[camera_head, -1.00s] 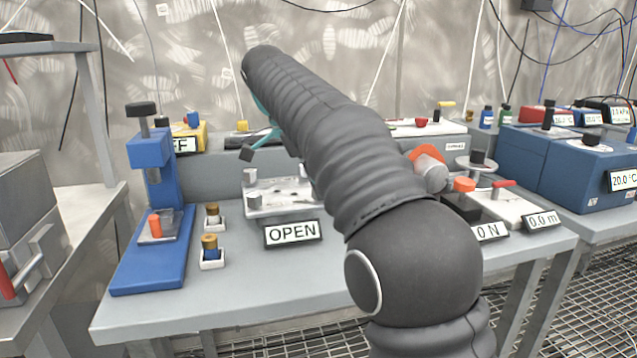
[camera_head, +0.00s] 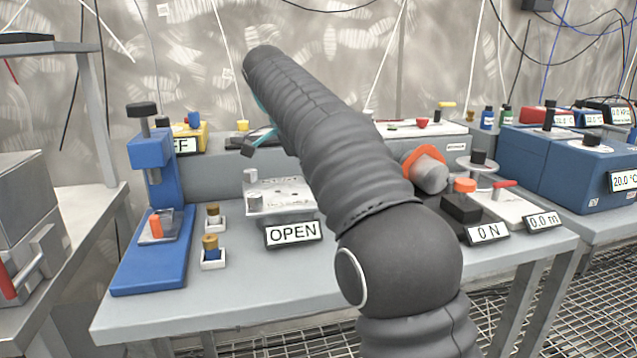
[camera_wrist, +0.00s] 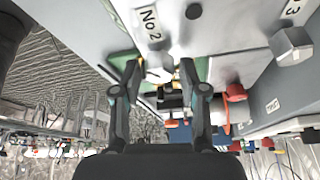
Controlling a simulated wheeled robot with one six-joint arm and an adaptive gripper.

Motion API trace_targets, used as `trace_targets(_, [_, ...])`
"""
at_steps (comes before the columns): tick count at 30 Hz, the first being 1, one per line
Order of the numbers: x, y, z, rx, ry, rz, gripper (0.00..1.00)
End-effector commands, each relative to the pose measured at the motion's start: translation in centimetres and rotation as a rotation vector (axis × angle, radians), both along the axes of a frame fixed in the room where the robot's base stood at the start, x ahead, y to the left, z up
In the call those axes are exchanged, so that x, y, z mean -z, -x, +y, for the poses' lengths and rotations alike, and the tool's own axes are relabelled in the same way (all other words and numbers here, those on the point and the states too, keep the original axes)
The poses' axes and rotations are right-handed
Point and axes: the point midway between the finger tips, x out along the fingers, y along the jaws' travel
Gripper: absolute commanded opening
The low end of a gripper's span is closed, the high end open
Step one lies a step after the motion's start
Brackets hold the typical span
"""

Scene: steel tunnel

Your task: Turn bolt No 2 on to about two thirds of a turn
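In the wrist view, a plate with a "No 2" label (camera_wrist: 150,22) is close ahead. Bolt No 2 (camera_wrist: 158,75), a pale head, shows below the label. My gripper (camera_wrist: 160,72) has its two fingers spread, one on each side of the bolt head, with gaps seeming to show. Whether the fingertips reach around the head in depth I cannot tell. Another bolt, a grey hex head (camera_wrist: 292,45), stands to the right near a "3" label. In the head view, my gripper (camera_head: 256,142) shows behind my arm at the back of the bench; the bolt there is hidden.
On the bench (camera_head: 270,275) are an "OPEN" sign (camera_head: 293,232), a steel plate with posts (camera_head: 285,190), a blue press (camera_head: 152,250) and two small brass-topped pieces. Blue boxes (camera_head: 570,165) stand at the right.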

Motion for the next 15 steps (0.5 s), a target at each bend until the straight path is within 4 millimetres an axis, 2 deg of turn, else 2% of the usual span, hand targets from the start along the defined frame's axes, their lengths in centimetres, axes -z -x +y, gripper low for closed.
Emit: trace_targets(15, [0.03, 0.06, -0.09, -0.005, 0.002, 0.003, 0.57])
